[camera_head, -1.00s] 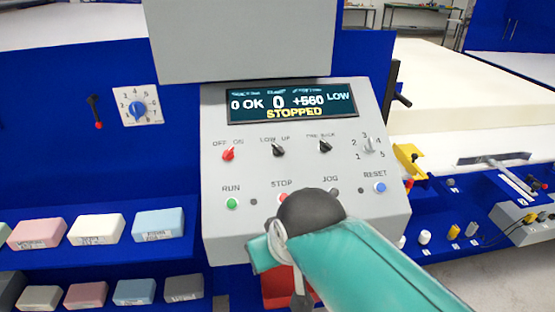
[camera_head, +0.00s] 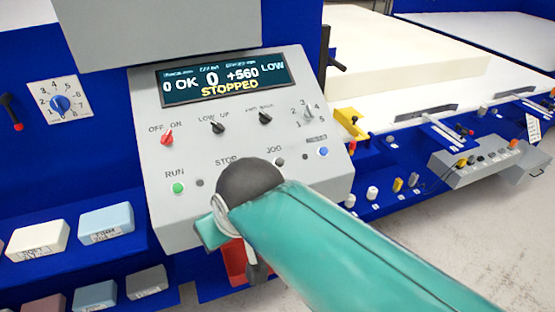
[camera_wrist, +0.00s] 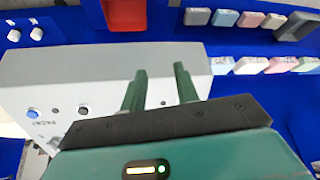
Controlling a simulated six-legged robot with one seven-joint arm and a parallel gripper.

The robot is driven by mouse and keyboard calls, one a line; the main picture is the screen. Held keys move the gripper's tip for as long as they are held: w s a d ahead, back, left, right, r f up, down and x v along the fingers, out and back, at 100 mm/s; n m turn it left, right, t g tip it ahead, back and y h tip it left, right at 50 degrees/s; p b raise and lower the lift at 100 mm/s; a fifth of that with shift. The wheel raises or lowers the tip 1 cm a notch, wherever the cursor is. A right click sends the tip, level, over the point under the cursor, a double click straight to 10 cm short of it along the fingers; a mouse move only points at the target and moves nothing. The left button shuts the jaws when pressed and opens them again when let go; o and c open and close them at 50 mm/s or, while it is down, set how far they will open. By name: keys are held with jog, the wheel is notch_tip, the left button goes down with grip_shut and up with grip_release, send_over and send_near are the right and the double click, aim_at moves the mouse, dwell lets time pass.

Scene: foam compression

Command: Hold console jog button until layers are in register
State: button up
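The grey console (camera_head: 186,140) stands in the middle of the head view. Its screen (camera_head: 224,79) reads STOPPED, +560 and LOW. The jog button (camera_head: 279,161) is a dark knob under the JOG label, just beyond my arm's dark joint. In the wrist view the console face is upside down, and the jog button (camera_wrist: 84,110) lies left of my fingers. My gripper (camera_wrist: 160,76) is open and empty, with two dark green fingers apart over the console. The fingers do not show in the head view. I cannot tell how far above the panel they are.
The blue reset button (camera_head: 323,152) is right of jog, and the green run button (camera_head: 178,188) is at the left. My joint hides the stop button. Foam samples (camera_head: 106,222) lie on blue shelves at left. A white foam slab (camera_head: 400,72) lies behind.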

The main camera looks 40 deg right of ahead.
jog(key=shift+c, duration=0.4)
grip_shut()
dwell(1.5)
